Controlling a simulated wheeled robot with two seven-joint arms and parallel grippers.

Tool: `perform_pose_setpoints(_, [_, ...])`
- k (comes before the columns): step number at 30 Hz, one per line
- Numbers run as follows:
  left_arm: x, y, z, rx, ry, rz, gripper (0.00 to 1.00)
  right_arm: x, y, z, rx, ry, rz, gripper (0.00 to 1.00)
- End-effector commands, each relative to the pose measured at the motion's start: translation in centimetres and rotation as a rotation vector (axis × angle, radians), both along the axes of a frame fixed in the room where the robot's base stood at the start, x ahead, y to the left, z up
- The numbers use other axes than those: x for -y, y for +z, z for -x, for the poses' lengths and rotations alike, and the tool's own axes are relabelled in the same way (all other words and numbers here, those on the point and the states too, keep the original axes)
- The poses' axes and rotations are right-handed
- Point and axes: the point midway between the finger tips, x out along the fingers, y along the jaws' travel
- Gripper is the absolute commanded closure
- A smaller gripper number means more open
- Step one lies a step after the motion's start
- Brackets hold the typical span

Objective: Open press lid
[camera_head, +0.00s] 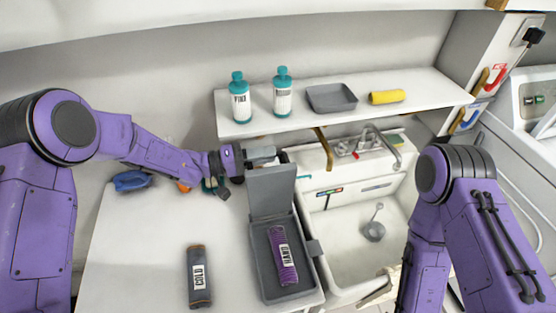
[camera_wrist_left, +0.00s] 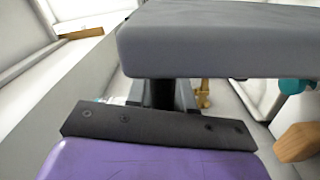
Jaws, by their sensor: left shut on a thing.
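The grey press (camera_head: 312,288) sits on the white counter. Its lid (camera_head: 270,190) stands raised at the back, roughly upright. A purple rolled item with a white label (camera_head: 284,256) lies in its tray. My left gripper (camera_head: 264,156) is at the top edge of the lid, shut on it. In the left wrist view the lid (camera_wrist_left: 220,45) is a large grey slab close to the camera and hides most of the fingers. My right arm comes in at the right; its gripper is out of sight.
A grey roll labelled COLD (camera_head: 199,276) lies left of the press. The sink (camera_head: 345,245) is at its right. A shelf (camera_head: 420,97) above holds two bottles, a grey tray (camera_head: 331,97) and a yellow roll (camera_head: 387,97). A blue item (camera_head: 132,181) lies at the back left.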

Motion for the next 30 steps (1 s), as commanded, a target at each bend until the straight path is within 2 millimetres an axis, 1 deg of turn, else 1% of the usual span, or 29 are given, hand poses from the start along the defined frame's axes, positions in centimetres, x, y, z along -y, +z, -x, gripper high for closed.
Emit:
perform_pose_setpoints(1, [-0.3, -0.3, 0.0, -0.009, 0.002, -0.002, 1.00, 0.0, 0.0, 0.0, 0.000, 0.000, 0.000, 1.00])
perform_pose_setpoints(6, [-0.8, -0.4, -0.2, -0.021, 0.010, 0.000, 1.00, 0.0, 0.0, 0.0, 0.000, 0.000, 0.000, 1.00])
perform_pose_setpoints(15, [-0.8, -0.5, -0.1, -0.021, 0.010, -0.002, 1.00, 0.0, 0.0, 0.0, 0.000, 0.000, 0.000, 1.00])
perform_pose_setpoints(16, [-0.8, -0.6, -0.1, -0.022, 0.010, -0.002, 0.69, 0.0, 0.0, 0.0, 0.000, 0.000, 0.000, 1.00])
perform_pose_setpoints(17, [-0.8, -0.6, -0.1, -0.022, 0.010, -0.002, 0.59, 0.0, 0.0, 0.0, 0.000, 0.000, 0.000, 1.00])
perform_pose_setpoints(26, [-0.8, -0.4, -0.2, -0.018, 0.009, 0.002, 0.58, 0.0, -0.1, 0.0, 0.000, 0.000, 0.000, 1.00])
perform_pose_setpoints(29, [-1.8, -0.6, 0.1, -0.018, 0.011, 0.001, 0.58, 0.0, -0.7, 0.0, 0.000, 0.000, 0.000, 1.00])
perform_pose_setpoints(30, [-2.6, -0.6, 0.2, -0.017, 0.011, 0.002, 0.58, 0.0, -1.1, 0.0, 0.000, 0.000, 0.000, 1.00])
